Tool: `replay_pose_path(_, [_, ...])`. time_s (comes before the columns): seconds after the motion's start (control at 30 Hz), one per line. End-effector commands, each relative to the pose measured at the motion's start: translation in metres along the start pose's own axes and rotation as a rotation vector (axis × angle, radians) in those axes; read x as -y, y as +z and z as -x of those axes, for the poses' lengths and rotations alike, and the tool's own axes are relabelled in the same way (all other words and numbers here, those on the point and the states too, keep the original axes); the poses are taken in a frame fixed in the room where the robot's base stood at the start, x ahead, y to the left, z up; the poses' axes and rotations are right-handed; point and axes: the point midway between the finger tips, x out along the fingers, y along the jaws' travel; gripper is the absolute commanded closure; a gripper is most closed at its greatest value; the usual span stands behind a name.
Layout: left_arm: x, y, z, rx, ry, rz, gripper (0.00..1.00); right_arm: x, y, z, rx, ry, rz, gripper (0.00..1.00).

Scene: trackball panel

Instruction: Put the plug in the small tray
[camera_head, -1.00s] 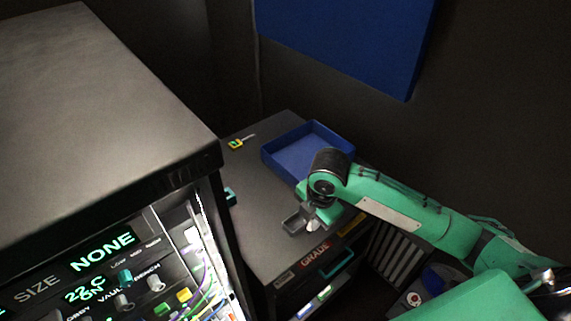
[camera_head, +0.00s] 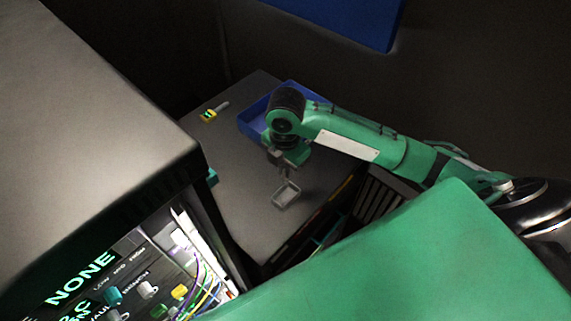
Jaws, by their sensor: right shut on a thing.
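The small tray (camera_head: 275,203) is a shallow grey tray on the dark bench top, near its right front part. My right gripper (camera_head: 285,164) points down just behind and above the small tray. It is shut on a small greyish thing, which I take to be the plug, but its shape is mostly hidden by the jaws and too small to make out. The small tray looks empty. My left gripper is not in view.
A larger blue tray (camera_head: 252,121) lies at the back, partly behind my right wrist. A small yellow-green thing with a grey shaft (camera_head: 209,115) lies at the back left. A tall cabinet (camera_head: 90,110) with a lit panel stands left. The bench (camera_head: 236,200) left of the small tray is clear.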

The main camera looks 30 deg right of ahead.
Motion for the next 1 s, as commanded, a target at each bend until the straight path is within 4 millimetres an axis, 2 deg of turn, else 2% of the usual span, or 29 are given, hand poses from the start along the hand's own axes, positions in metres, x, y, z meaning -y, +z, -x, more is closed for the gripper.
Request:
replay_pose_path(0.03, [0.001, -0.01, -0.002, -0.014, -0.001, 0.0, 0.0, 0.0, 0.0, -0.005, 0.0, -0.001, 0.0, 1.0])
replay_pose_path(0.13, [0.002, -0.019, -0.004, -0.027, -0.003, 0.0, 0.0, 0.0, 0.0, -0.013, 0.0, -0.001, 0.0, 1.0])
replay_pose_path(0.5, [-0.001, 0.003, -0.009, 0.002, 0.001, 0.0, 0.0, 0.0, 0.0, -0.043, 0.001, -0.001, 0.0, 1.0])
replay_pose_path(0.7, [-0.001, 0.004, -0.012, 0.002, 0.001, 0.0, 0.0, 0.0, 0.0, -0.058, 0.001, -0.002, 0.0, 1.0])
replay_pose_path(1.0, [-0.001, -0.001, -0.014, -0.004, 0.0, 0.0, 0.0, 0.0, 0.0, -0.069, 0.001, 0.0, 0.0, 1.0])
